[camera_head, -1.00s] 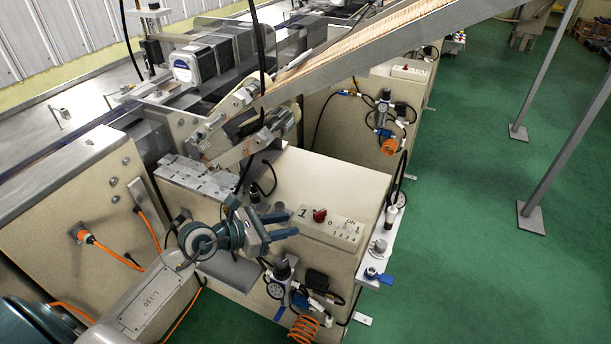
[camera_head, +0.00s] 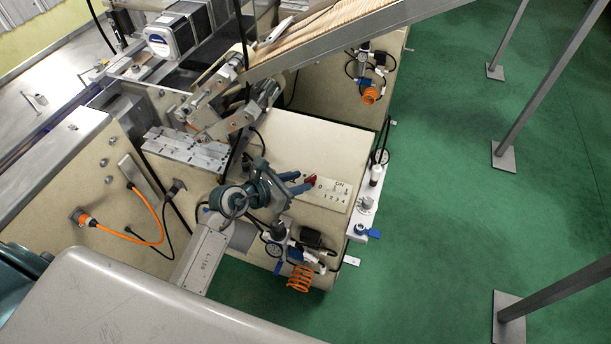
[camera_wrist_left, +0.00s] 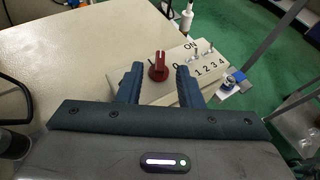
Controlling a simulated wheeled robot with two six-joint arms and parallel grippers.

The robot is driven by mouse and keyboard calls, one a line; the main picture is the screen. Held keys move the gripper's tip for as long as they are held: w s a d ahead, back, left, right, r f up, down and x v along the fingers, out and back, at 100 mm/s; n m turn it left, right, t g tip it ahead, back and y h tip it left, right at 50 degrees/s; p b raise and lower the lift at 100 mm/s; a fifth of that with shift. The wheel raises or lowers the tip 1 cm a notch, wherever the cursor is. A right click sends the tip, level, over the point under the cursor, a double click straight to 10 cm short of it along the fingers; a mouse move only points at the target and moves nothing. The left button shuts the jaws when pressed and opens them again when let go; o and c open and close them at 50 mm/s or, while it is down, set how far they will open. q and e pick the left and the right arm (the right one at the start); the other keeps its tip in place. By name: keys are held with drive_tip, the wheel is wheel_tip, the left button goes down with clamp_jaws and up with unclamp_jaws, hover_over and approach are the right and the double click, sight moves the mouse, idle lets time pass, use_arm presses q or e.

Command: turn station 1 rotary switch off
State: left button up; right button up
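The red rotary switch (camera_head: 311,181) sits on a pale control panel (camera_head: 334,203) on top of the beige machine cabinet. It also shows in the left wrist view (camera_wrist_left: 159,67), with a white line on its knob that points roughly up in the picture. The panel carries the marks 0, ON and the numbers 1 to 4. My left gripper (camera_head: 298,182) is open, its two blue fingers pointing at the switch. In the left wrist view my left gripper (camera_wrist_left: 161,78) has the knob between and just beyond its fingertips, without visible grip. My right gripper is not in view.
Small toggle switches (camera_wrist_left: 203,50) stand beside the knob on the panel. A sloped stick conveyor (camera_head: 340,35) passes above the cabinet. Gauges and an orange coiled hose (camera_head: 300,278) hang at the cabinet's front. Green floor lies clear to the right, with grey posts (camera_head: 512,130).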

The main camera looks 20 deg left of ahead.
sight(308, 179)
use_arm(q)
drive_tip(key=shift+x, duration=1.6)
clamp_jaws()
